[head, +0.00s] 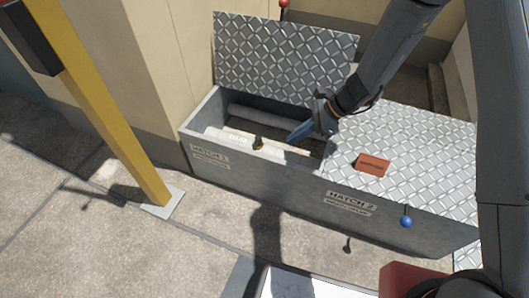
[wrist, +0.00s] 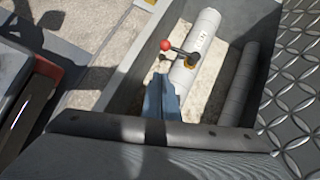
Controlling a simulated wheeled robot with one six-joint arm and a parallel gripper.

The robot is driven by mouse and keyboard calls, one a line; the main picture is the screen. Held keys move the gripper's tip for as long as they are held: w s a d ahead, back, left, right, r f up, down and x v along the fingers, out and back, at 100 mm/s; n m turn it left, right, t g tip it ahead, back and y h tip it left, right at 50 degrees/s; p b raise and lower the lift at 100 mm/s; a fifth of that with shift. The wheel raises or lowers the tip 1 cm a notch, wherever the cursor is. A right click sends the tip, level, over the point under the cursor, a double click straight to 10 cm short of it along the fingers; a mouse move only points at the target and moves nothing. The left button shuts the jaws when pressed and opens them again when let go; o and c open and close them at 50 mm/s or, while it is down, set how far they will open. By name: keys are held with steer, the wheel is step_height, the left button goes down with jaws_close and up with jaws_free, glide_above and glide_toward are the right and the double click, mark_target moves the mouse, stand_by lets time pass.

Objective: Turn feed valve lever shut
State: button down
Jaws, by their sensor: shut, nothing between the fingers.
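The feed valve (head: 258,143) sits on a pale labelled pipe (head: 222,133) inside the open hatch box. In the wrist view the valve (wrist: 189,60) has a lever ending in a red ball (wrist: 165,45). The lever lies roughly across the pipe, pointing left; its red ball cannot be made out in the head view. My gripper (head: 300,132) reaches into the opening, to the right of the valve. In the wrist view its blue fingers (wrist: 161,97) are together and empty, below the lever and apart from it.
The hatch 1 lid (head: 285,60) stands raised behind the opening. A second pipe (wrist: 241,85) runs along the back. The box's front wall (head: 270,183) borders the opening. A yellow post (head: 115,110) stands left.

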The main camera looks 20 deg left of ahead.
steer(key=f, duration=0.2)
steer(key=b, duration=0.6)
glide_toward(255, 148)
steer(key=shift+s+a+f, duration=0.9)
steer(key=shift+s+f, duration=1.15)
steer(key=shift+f, duration=0.65)
